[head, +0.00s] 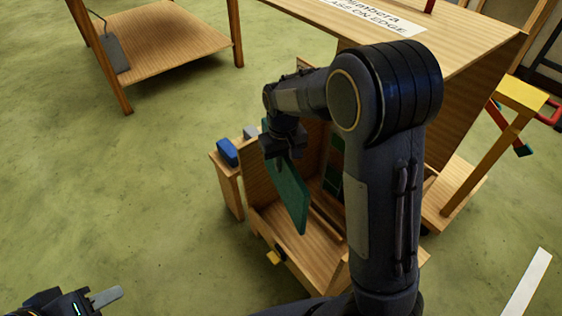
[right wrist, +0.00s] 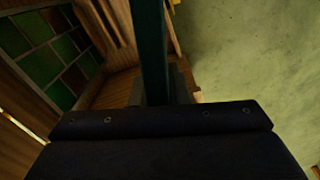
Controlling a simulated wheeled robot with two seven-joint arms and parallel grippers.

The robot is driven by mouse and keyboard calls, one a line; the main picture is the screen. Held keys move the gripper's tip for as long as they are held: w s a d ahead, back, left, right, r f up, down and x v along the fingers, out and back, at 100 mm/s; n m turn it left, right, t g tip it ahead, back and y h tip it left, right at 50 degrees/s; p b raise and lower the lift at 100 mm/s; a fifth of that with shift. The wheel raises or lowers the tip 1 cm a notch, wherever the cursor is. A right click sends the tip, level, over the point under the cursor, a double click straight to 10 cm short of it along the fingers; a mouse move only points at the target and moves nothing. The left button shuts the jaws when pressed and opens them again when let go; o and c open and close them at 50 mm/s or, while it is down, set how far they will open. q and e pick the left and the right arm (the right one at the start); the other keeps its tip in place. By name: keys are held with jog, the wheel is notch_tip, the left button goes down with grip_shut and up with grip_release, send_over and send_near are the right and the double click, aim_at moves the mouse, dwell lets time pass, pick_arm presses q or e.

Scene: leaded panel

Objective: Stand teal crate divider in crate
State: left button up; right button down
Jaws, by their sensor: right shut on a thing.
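The teal crate divider (head: 290,195) is a flat panel held tilted, its lower end over the open wooden crate (head: 262,216). My right gripper (head: 282,155) is shut on the divider's upper part. In the right wrist view the divider (right wrist: 151,50) shows nearly edge-on, running away from the gripper. Whether its lower edge touches the crate floor I cannot tell. My right arm hides the crate's right part. My left gripper (head: 106,298) is at the bottom left corner, away from the crate; only one pale finger shows clearly.
A leaded panel with green and dark red panes (right wrist: 50,55) stands inside the crate. A blue block (head: 227,152) sits on a small wooden stand (head: 231,190) left of the crate. A large wooden bench (head: 460,40) is behind.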

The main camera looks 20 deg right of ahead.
jog(key=w+d+f+n+b, duration=0.1)
jog(key=d+f+b, duration=0.4)
jog(key=f, duration=0.7)
jog(key=w+d+f+n+b, duration=0.1)
jog(key=d+f+b, duration=0.3)
jog(key=d+f, duration=0.5)
jog(key=w+d+f+n+b, duration=0.1)
jog(key=d+f+b, duration=0.4)
jog(key=f, duration=1)
jog(key=shift+d+f+b, duration=0.3)
jog(key=shift+d, duration=0.9)
jog(key=shift+f+b, duration=0.35)
jog(key=shift+f, duration=0.15)
jog(key=c, duration=1.3)
grip_release()
jog(key=shift+s, duration=0.1)
notch_tip(320, 180, up, 8)
jog(key=p, duration=0.3)
